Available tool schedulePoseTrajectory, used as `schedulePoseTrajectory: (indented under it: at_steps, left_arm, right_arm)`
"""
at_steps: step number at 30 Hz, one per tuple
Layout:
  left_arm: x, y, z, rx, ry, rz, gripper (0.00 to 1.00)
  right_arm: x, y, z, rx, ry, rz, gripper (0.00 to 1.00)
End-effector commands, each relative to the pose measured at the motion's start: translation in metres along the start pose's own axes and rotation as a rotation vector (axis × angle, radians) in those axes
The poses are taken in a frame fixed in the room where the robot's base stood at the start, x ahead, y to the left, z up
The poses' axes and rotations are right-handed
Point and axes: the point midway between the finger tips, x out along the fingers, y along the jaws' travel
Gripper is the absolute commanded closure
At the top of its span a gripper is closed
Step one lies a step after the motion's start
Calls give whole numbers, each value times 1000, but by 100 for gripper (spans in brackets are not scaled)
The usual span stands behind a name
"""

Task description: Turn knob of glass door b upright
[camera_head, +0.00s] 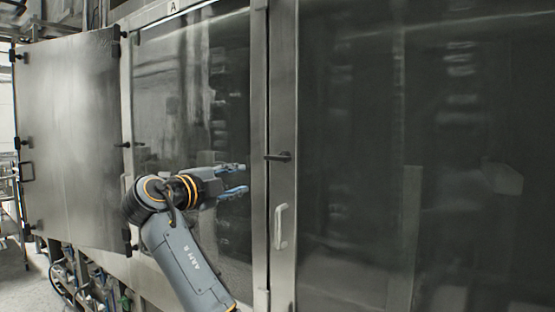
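A black knob (279,156) sits on the metal frame at the left edge of the large dark glass door (440,130) on the right. The knob lies roughly horizontal. No letter for this door shows, but the glass panel (175,95) left of it is marked A. My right gripper (242,179) is in front of panel A, to the left of the knob and a little lower, pointing right. Its two blue-tipped fingers are apart with nothing between them, and it is not touching the knob. My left gripper is not in view.
A pale vertical handle (281,226) is on the door frame below the knob. A metal door (70,135) stands swung out at the left. Pipes and fittings (85,285) run along the machine's lower left. Open floor (25,285) shows at the far left.

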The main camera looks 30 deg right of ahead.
Motion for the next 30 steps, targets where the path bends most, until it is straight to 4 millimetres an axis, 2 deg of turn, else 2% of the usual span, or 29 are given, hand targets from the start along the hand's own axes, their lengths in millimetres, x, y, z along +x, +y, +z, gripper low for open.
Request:
schedulePoseTrajectory:
  at_steps: [1,3,8,21,25,30]
  left_arm:
    - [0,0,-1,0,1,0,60]
    - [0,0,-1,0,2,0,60]
    - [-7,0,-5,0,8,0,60]
    - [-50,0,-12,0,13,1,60]
    - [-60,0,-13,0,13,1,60]
    - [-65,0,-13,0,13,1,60]
  right_arm:
    - [-5,-15,-13,68,23,-6,66]
    - [-9,-28,-26,133,46,-10,66]
    - [0,-36,-35,172,62,-11,66]
    - [88,-39,-40,164,62,-11,66]
    - [108,-38,-40,164,60,-11,66]
    - [123,-36,-40,165,58,-12,66]
